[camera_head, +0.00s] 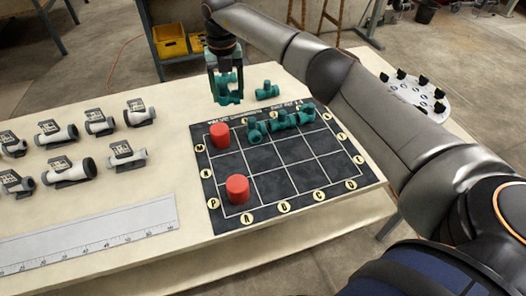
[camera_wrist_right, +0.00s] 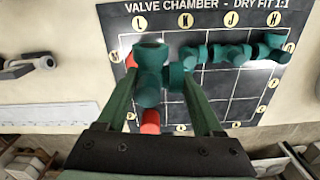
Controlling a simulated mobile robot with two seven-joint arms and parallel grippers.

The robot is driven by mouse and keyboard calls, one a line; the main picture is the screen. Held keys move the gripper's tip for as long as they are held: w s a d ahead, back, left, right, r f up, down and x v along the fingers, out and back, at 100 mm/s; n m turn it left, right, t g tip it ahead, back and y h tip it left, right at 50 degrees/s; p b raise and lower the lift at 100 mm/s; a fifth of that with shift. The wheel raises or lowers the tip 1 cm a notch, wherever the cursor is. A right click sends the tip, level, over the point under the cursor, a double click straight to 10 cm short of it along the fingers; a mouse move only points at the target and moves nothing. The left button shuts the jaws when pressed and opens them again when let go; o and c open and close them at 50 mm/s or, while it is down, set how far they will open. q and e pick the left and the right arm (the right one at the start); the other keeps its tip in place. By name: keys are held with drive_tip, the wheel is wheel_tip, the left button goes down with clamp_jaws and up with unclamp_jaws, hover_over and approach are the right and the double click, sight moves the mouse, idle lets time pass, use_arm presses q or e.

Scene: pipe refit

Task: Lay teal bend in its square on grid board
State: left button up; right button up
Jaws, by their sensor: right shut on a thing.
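My right gripper (camera_head: 228,99) is shut on a teal pipe piece, taken as the teal bend (camera_head: 232,97), and holds it above the table at the far left of the board. In the right wrist view the bend (camera_wrist_right: 148,88) sits between the fingers (camera_wrist_right: 160,90) and hides part of the board's corner. The black grid board (camera_head: 290,180) lies flat, with lettered discs along its edges. Several teal fittings (camera_head: 281,122) lie joined along its far row. Red cylinders stand at its left side, one far (camera_head: 219,136) and one near (camera_head: 237,189). My left gripper is out of view.
Another teal fitting (camera_head: 267,90) lies on the table beyond the board. Grey pipe fittings with tags (camera_head: 68,170) stand at the left. A white ruler (camera_head: 90,235) lies in front. A round white tray (camera_head: 415,97) stands behind my arm.

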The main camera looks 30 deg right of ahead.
drive_tip(key=s+a+n+p, duration=0.1)
drive_tip(key=s+a+p, duration=0.15)
drive_tip(key=s, duration=2.15)
drive_tip(key=w+d+f, duration=0.2)
drive_tip(key=w, duration=0.1)
drive_tip(key=w+d+f, duration=0.2)
drive_tip(key=w+f, duration=0.1)
drive_tip(key=w, duration=0.1)
drive_tip(key=w+d+f, duration=0.1)
drive_tip(key=w+f, duration=0.2)
drive_tip(key=w, duration=0.1)
drive_tip(key=shift+d, duration=0.4)
drive_tip(key=shift+w+d+f, duration=0.25)
drive_tip(key=shift+w+f, duration=0.1)
drive_tip(key=shift+f, duration=0.15)
wheel_tip(320, 180, down, 3)
drive_tip(key=shift+f+p, duration=0.1)
drive_tip(key=shift+p, duration=0.2)
drive_tip(key=shift+w+d, duration=0.1)
